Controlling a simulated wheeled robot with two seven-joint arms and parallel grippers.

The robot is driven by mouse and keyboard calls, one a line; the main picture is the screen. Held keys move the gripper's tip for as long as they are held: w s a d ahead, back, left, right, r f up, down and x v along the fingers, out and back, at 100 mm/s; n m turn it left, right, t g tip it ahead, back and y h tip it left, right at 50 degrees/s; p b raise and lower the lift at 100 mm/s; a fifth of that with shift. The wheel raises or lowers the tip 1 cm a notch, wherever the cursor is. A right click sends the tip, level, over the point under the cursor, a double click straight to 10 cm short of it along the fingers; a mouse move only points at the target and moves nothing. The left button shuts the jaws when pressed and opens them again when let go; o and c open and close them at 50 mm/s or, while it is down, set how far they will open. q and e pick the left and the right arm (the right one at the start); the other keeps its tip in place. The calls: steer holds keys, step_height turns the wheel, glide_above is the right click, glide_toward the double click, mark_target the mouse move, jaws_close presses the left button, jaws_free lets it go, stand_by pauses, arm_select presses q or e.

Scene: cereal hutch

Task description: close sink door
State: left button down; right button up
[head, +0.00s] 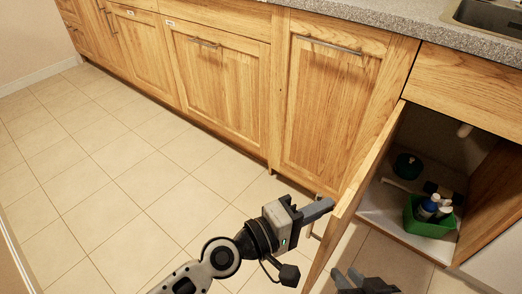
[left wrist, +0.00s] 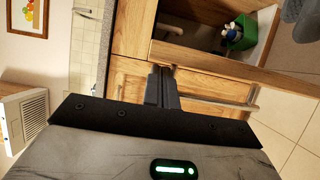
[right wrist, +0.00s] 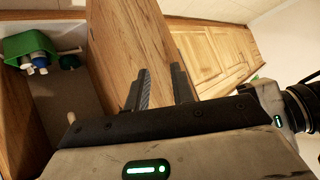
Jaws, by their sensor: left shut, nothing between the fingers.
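The wooden sink door (head: 352,195) stands open, swung out from the cabinet under the sink. My left gripper (head: 328,206) is shut and empty, with its fingertips at the door's outer side; I cannot tell whether they touch it. In the left wrist view its fingers (left wrist: 162,90) are close to the door's metal bar handle (left wrist: 215,103). My right gripper (head: 352,280) is open and empty, low in front of the cabinet opening, on the door's inner side. In the right wrist view the door (right wrist: 130,50) is just beyond its parted fingers (right wrist: 160,88).
The open cabinet holds a green bin (head: 428,222) with bottles and a dark green round item (head: 407,165). Closed wooden cabinets (head: 225,85) run to the left under a grey countertop (head: 370,12). The tiled floor (head: 130,185) at left is clear.

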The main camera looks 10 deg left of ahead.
mark_target(333, 221)
arm_select(q)
steer(key=shift+s+d, duration=0.4)
steer(key=shift+d, duration=0.4)
steer(key=shift+s+d, duration=0.4)
steer(key=shift+d, duration=0.4)
